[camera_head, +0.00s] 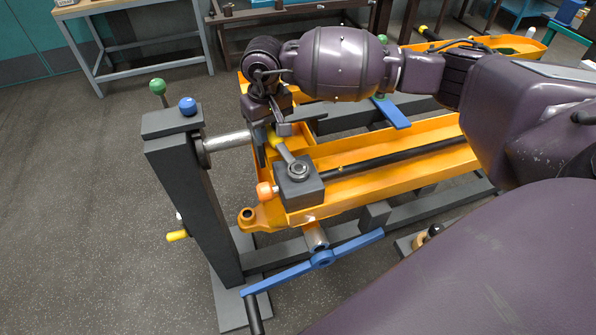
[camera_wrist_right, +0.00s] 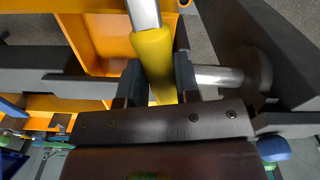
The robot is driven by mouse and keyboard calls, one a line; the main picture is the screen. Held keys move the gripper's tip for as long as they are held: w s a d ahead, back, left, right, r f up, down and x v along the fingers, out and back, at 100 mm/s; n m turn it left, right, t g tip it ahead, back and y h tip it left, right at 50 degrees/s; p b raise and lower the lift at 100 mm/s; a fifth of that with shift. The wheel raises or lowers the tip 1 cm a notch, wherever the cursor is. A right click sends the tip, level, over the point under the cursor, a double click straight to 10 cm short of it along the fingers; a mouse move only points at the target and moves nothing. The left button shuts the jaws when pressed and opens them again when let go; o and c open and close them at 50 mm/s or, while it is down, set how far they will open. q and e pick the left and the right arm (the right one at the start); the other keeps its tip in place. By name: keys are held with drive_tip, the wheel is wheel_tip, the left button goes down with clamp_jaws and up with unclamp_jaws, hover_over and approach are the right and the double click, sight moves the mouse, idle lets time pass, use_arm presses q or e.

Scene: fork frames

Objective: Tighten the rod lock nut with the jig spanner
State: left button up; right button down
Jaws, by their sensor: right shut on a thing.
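My right gripper (camera_head: 272,128) is shut on the yellow handle of the jig spanner (camera_head: 286,153). In the right wrist view the handle (camera_wrist_right: 153,58) lies between the two dark fingers of the gripper (camera_wrist_right: 158,80), with the metal shank beyond it. The spanner's ring end sits on top of a dark block (camera_head: 301,193), at the rod lock nut (camera_head: 298,170); the ring largely hides the nut, and I cannot tell how fully it is seated. A black rod (camera_head: 400,158) runs right from the block along the orange frame. My left gripper is not in view.
The orange frame (camera_head: 430,172) lies on a dark grey stand with an upright post (camera_head: 195,180) at left, topped by green and blue knobs. A blue crossbar handle (camera_head: 321,258) projects at the front. Workbenches (camera_head: 135,25) stand behind. The floor at left is clear.

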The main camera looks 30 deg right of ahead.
drive_tip(key=shift+s+d+m, duration=0.1)
drive_tip(key=shift+d+m, duration=1.1)
drive_tip(key=shift+d, duration=0.05)
drive_tip(key=shift+s+d+m, duration=0.2)
drive_tip(key=shift+d+m, duration=0.45)
drive_tip(key=shift+s+d+m, duration=0.2)
drive_tip(key=shift+d+m, duration=0.4)
drive_tip(key=shift+m, duration=0.05)
drive_tip(key=shift+s+d+m, duration=0.3)
drive_tip(key=shift+d+m, duration=0.25)
drive_tip(key=shift+m, duration=0.05)
drive_tip(key=shift+s+d, duration=0.1)
drive_tip(key=shift+d, duration=0.05)
drive_tip(key=shift+s+d+m, duration=0.25)
drive_tip(key=shift+d+m, duration=0.2)
drive_tip(key=shift+m, duration=0.15)
drive_tip(key=shift+s+d+m, duration=0.55)
drive_tip(key=shift+m, duration=0.25)
drive_tip(key=s+d+m, duration=0.2)
drive_tip(key=s+m, duration=0.1)
drive_tip(key=shift+d+m, duration=0.1)
drive_tip(key=shift+m, duration=0.2)
